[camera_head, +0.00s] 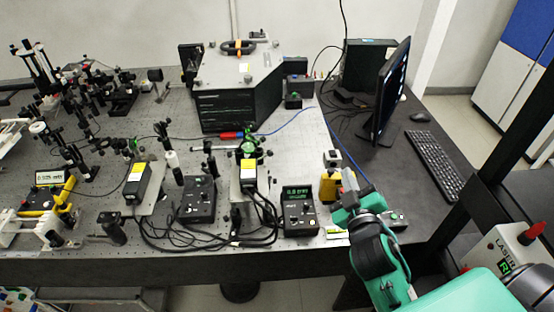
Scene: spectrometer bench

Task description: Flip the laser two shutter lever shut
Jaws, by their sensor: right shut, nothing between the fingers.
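Two black laser modules with yellow labels stand on the optical bench, one at the left (138,181) and one nearer the middle (248,176). I cannot read which is laser two, and I cannot make out a shutter lever for certain. A small yellow block (327,188) with a dark and white top stands right of the middle module. My right gripper (347,182) is shut and empty, close to the right side of this block and partly overlapping it in the picture. Whether they touch is unclear. My left gripper is out of view.
Two black controllers, left (199,201) and right (298,212), sit near the bench's front edge among loose cables. A large grey-topped box (238,85) stands behind. A monitor (391,90) and keyboard (437,165) are on the right. A white LASER box (498,250) is at lower right.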

